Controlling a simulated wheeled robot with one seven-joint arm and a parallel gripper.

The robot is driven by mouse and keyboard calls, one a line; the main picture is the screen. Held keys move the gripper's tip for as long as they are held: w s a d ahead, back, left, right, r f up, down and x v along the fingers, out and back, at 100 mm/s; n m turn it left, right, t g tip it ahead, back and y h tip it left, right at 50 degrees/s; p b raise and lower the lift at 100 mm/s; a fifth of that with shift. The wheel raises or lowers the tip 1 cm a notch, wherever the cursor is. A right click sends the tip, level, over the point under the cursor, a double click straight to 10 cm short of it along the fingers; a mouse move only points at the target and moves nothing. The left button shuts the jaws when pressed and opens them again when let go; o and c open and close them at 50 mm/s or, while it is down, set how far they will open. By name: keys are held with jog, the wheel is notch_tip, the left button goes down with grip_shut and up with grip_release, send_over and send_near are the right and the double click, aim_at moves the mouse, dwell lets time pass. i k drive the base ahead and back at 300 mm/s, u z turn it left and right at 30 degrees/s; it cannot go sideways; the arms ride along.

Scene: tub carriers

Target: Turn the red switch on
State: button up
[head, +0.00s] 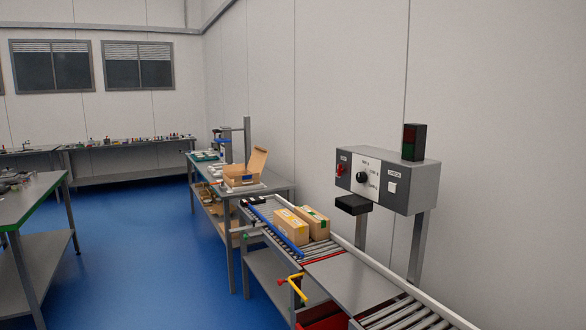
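The red switch (341,169) is a small red piece at the left end of the front of a grey control box (416,191). The box stands on grey legs beside the conveyor, close to the right wall. The switch is too small to tell its position. Next to it on the panel are a black round knob (362,178) on a white plate and a white square button (392,187). My gripper is not in view.
A roller conveyor (408,312) with two cardboard boxes (291,228) runs below the panel. A yellow handle (297,286) sticks out at its near side. A bench (26,207) stands at left. Blue floor (150,265) between is clear.

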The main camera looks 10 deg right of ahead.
aim_at(339, 170)
jog(key=u, duration=0.75)
jog(key=i, duration=1)
jog(key=u, duration=0.45)
jog(key=i, duration=1.1)
jog(key=z, duration=0.4)
